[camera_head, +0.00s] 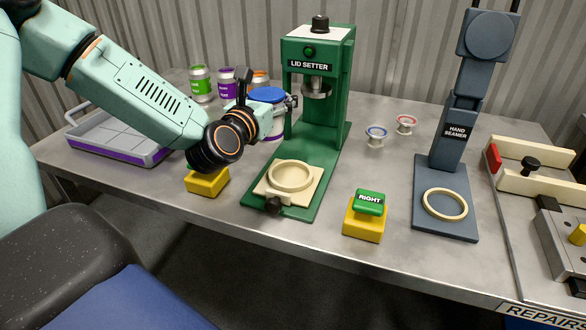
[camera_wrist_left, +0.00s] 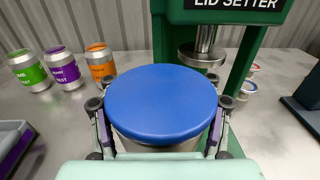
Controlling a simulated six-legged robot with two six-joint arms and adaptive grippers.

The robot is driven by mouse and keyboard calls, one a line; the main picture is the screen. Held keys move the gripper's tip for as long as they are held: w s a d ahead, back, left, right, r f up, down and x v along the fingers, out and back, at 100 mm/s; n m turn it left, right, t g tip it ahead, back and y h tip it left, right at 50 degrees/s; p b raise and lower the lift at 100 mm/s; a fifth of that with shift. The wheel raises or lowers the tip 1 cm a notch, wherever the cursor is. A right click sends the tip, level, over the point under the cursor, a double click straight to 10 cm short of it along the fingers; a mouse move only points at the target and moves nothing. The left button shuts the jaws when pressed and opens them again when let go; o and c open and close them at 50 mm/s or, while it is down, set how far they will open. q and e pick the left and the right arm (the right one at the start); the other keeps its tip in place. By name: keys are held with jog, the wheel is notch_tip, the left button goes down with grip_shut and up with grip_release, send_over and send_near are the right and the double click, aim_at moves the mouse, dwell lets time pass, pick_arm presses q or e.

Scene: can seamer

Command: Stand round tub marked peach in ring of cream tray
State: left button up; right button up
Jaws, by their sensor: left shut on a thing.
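A round tub with a blue lid (camera_head: 267,94) is behind my left wrist, left of the green lid setter. Its pale body shows a purple band low down, and no peach marking is readable. The blue lid (camera_wrist_left: 162,103) fills the middle of the left wrist view. My left gripper (camera_head: 268,108) is shut on the tub, with a finger on each side below the lid. I cannot tell whether the tub touches the table. The cream tray (camera_head: 262,188) with its raised ring (camera_head: 292,176) lies on the lid setter's base, and the ring is empty. My right gripper is out of view.
The lid setter's green column (camera_head: 318,120) stands right of the tub. Several cans (camera_head: 200,84) stand behind. A grey tray (camera_head: 110,138) is at left. Yellow button boxes (camera_head: 207,181) stand along the front, one marked RIGHT (camera_head: 364,222). The hand seamer (camera_head: 450,150) is at right.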

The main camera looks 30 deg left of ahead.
pick_arm(q)
jog(key=d+r+h, duration=0.1)
jog(key=s+d+r+m+h+p, duration=0.1)
jog(key=d, duration=0.1)
jog(key=s+d+r+m+h+p, duration=0.1)
jog(key=shift+d+r, duration=0.15)
jog(key=shift+d, duration=0.05)
jog(key=r+m+h+p, duration=0.2)
jog(key=h, duration=0.1)
send_over(303, 169)
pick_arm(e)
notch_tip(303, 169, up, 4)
pick_arm(q)
notch_tip(303, 169, down, 10)
jog(key=b, duration=0.5)
jog(key=shift+s+a, duration=0.1)
jog(key=shift+s, duration=0.05)
jog(key=shift+f, duration=0.3)
jog(key=shift+w, duration=0.25)
jog(key=shift+s+f+b, duration=0.1)
jog(key=shift+s+b, duration=0.15)
jog(key=shift+b, duration=0.05)
jog(key=o, duration=1.4)
jog(key=shift+w, duration=0.15)
jog(key=shift+o, duration=0.9)
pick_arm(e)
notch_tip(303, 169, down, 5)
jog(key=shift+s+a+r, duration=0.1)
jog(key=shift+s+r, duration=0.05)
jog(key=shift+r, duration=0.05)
